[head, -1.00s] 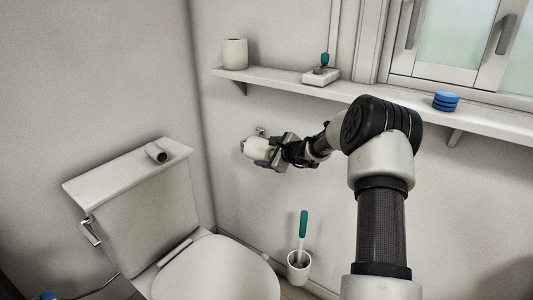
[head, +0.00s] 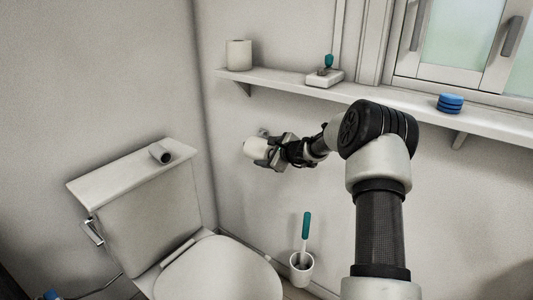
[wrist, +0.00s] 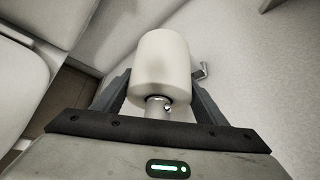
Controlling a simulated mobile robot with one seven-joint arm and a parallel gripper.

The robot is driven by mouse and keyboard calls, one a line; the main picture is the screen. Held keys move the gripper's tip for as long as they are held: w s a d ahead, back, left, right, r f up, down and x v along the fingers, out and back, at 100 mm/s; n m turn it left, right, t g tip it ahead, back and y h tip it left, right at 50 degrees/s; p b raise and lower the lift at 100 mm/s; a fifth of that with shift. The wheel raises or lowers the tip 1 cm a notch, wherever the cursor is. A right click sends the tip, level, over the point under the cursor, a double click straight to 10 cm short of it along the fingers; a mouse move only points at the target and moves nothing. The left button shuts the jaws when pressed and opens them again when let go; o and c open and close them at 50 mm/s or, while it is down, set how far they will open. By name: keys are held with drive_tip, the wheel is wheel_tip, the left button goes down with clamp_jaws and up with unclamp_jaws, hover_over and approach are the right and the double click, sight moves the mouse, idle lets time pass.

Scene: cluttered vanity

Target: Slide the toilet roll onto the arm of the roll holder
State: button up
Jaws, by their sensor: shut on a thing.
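The white toilet roll (head: 254,147) is held in front of the back wall below the shelf. It also shows upright in the wrist view (wrist: 160,65), between the two dark fingers. My gripper (head: 266,153) is shut on it. The roll holder (head: 263,132) shows as a small metal mount on the wall just above the roll. In the wrist view its bent metal end (wrist: 203,71) shows right of the roll. A short shiny metal piece (wrist: 156,106) shows below the roll's near end. I cannot tell if the holder's arm passes through the core.
A brush holder (head: 301,268) stands on the floor below.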

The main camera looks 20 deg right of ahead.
drive_tip(key=o, duration=1.2)
drive_tip(key=shift+s, duration=0.1)
drive_tip(key=p+v, duration=0.1)
drive_tip(key=v, duration=1.6)
drive_tip(key=shift+s+r+p, duration=0.1)
drive_tip(key=shift+r+p, duration=0.1)
drive_tip(key=shift+p, duration=0.2)
drive_tip(key=shift+a, duration=0.1)
